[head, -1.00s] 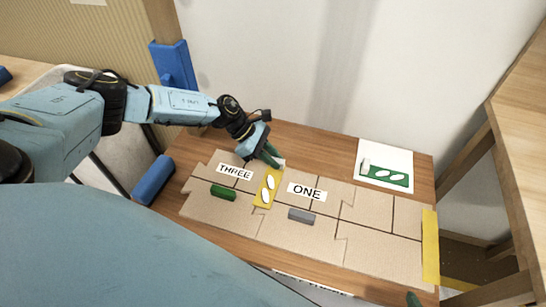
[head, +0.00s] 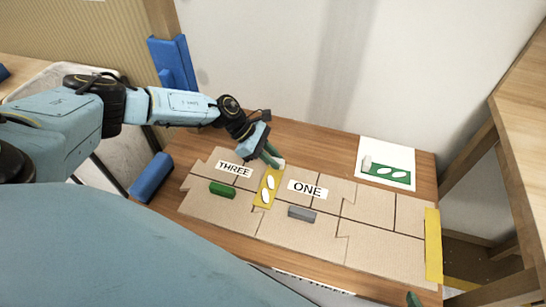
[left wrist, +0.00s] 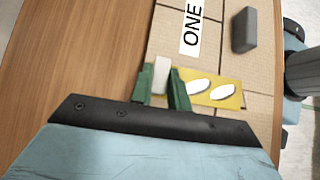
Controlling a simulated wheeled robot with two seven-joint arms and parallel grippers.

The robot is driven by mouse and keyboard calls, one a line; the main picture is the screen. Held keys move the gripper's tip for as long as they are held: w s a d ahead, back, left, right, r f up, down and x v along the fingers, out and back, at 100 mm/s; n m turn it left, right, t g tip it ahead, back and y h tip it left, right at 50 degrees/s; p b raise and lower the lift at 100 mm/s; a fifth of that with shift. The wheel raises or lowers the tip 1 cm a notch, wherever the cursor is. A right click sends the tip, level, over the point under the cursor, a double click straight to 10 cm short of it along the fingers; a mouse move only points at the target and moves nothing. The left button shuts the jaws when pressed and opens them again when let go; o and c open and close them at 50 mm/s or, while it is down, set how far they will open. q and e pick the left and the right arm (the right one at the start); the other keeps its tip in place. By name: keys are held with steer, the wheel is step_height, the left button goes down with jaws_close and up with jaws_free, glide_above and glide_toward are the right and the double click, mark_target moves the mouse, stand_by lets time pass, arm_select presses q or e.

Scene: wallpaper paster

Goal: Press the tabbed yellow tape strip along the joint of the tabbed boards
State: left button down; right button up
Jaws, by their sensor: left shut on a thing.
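The yellow tape strip (head: 267,190) with two white ovals lies across the cardboard boards, between the labels THREE (head: 233,169) and ONE (head: 307,189). Its white tab (left wrist: 161,76) is at its far end in the head view. My left gripper (head: 272,158) is shut on this tab at the boards' back edge. In the left wrist view the strip (left wrist: 222,91) runs right from the green fingers (left wrist: 162,88). The strip hides the boards beneath it. A green tip of my right gripper (head: 413,299) shows at the bottom edge; its jaws cannot be judged.
A green block (head: 222,190) and a grey block (head: 301,213) lie on the boards. A white sheet (head: 372,147) with a tabbed green strip (head: 390,172) lies at the back right. A plain yellow strip (head: 433,245) lies at the right end.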

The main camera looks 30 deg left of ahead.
arm_select(q)
steer(key=shift+f, duration=0.2)
steer(key=c, duration=1.3)
jaws_free()
steer(key=shift+o, duration=0.2)
steer(key=shift+r, duration=0.1)
steer(key=p+v, duration=0.3)
steer(key=v, duration=1)
steer(key=shift+s, duration=0.15)
